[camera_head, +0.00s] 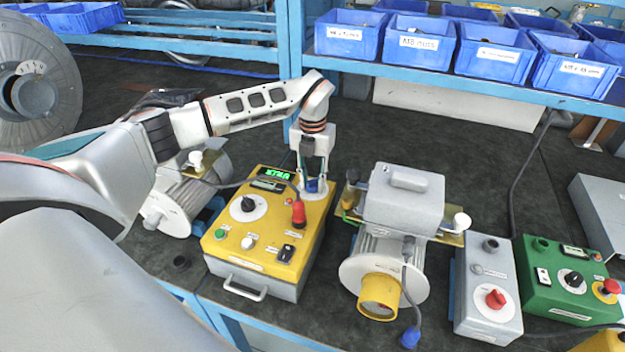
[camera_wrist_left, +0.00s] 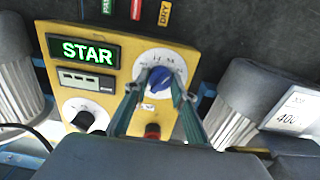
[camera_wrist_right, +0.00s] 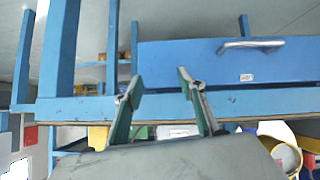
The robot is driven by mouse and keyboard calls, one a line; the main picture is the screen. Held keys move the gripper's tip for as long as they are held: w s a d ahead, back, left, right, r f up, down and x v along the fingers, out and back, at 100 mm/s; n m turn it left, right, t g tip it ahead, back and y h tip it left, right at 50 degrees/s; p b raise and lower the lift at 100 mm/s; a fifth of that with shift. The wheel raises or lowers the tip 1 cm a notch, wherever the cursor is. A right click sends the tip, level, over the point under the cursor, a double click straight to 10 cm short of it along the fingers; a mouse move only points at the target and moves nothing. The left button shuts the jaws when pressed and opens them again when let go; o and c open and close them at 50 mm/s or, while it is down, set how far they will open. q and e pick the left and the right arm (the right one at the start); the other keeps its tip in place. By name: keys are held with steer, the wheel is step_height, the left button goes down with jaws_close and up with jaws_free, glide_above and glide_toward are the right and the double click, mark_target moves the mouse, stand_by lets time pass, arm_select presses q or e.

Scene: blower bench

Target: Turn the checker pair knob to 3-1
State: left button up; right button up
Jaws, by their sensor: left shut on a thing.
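The checker is a yellow-topped box (camera_head: 225,235) on the bench in the head view, with a lit green display that reads STAR in the left wrist view (camera_wrist_left: 85,51). Its blue knob (camera_wrist_left: 180,92) sits on a white dial (camera_wrist_left: 148,60) with small markings too blurred to read. My left gripper (camera_head: 313,180) reaches down over the far right corner of the checker. In the left wrist view its fingers (camera_wrist_left: 161,84) are shut on the blue knob, one on each side. My right gripper (camera_wrist_right: 160,78) is open and empty, and is outside the head view.
A blower (camera_head: 385,270) stands right of the checker and another (camera_head: 190,195) stands left. A red plug (camera_head: 299,213) stands on the checker close to my left gripper. A grey box (camera_head: 487,290) and a green box (camera_head: 560,285) are further right. A blue drawer (camera_wrist_right: 210,65) faces my right gripper.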

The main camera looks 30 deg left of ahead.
mark_target(313, 180)
arm_select(q)
steer(key=m, duration=0.5)
steer(key=shift+m, duration=0.3)
stand_by(0.5)
steer(key=o, duration=1.1)
step_height(313, 180, up, 12)
steer(key=shift+r, duration=0.1)
